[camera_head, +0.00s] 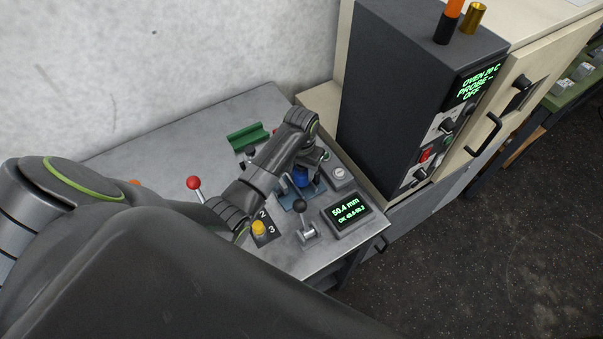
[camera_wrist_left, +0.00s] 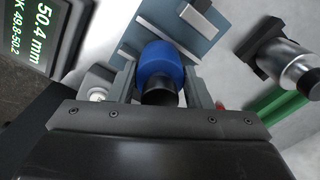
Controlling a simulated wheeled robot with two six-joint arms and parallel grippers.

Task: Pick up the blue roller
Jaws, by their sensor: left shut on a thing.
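The blue roller (camera_head: 300,175) is at a small blue gauge plate on the grey bench, partly hidden by my left arm in the head view. In the left wrist view the roller (camera_wrist_left: 161,64) shows a blue rounded body with a black end. My left gripper (camera_wrist_left: 160,85) has one finger on each side of the roller and is shut on it. In the head view the left gripper (camera_head: 304,184) points down at the gauge. The blue-grey plate (camera_wrist_left: 196,42) lies behind the roller; I cannot tell whether they touch. My right gripper is not in view.
A display (camera_head: 347,213) reading 50.4 mm and a black-knobbed lever (camera_head: 305,225) stand close by. A red-knobbed lever (camera_head: 195,187), a yellow knob (camera_head: 259,228) and a green holder (camera_head: 248,137) are on the bench. A dark oven control box (camera_head: 405,95) rises behind right.

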